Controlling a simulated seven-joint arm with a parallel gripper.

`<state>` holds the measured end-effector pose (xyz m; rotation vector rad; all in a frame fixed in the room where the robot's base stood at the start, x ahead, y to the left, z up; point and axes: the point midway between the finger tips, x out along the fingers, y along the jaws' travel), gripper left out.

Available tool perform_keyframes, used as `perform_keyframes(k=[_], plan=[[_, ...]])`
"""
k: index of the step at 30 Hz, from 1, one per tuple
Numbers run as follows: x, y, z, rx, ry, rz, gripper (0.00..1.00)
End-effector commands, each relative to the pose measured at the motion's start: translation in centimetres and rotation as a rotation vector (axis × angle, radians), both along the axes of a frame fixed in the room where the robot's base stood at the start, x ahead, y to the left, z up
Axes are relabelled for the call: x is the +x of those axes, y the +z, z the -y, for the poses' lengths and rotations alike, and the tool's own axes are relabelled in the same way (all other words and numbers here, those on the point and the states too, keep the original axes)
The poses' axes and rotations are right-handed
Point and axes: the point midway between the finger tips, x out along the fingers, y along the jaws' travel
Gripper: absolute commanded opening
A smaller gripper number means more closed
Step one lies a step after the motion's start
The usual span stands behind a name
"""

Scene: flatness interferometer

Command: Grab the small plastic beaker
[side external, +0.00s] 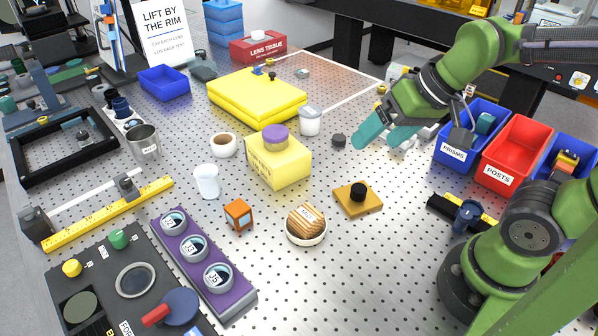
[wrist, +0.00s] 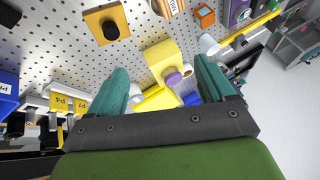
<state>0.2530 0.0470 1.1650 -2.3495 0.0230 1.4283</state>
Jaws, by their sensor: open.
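The small plastic beaker (side external: 206,181) is a whitish, translucent cup standing upright on the perforated metal table, left of the yellow block. In the wrist view the beaker (wrist: 208,44) shows at the upper right, beyond the right finger. My gripper (side external: 380,136) has teal fingers and is above the table on the right side, well apart from the beaker. In the wrist view my gripper (wrist: 160,70) is open, with its fingers spread and nothing held between them.
A yellow block with a purple lid (side external: 281,172) stands between gripper and beaker. An orange cube (side external: 238,215), a brown-filled cup (side external: 223,145) and a metal mug (side external: 144,142) are near the beaker. A white lidded jar (side external: 310,122) stands farther back. Bins (side external: 515,147) line the right.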

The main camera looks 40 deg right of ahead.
Motion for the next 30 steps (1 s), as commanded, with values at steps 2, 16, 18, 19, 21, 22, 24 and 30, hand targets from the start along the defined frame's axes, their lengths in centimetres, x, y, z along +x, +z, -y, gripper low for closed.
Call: perform_keyframes(k=[2, 16, 18, 19, 21, 22, 24, 30], plan=[[2.4, -0.8, -1.2, -0.029, 0.058, -0.047, 0.82], [19.2, -7.8, -11.1, -0.236, 0.472, -0.012, 0.82], [21.0, -8.5, -12.4, -0.258, 0.518, 0.023, 0.82], [21.8, -8.7, -12.8, -0.267, 0.535, 0.038, 0.82], [23.5, -8.3, -13.5, -0.287, 0.564, 0.09, 0.82], [24.1, -7.8, -13.6, -0.295, 0.572, 0.115, 0.82], [25.0, -7.2, -13.8, -0.31, 0.585, 0.153, 0.82], [26.5, -10.2, -14.5, -0.317, 0.594, 0.155, 0.82]])
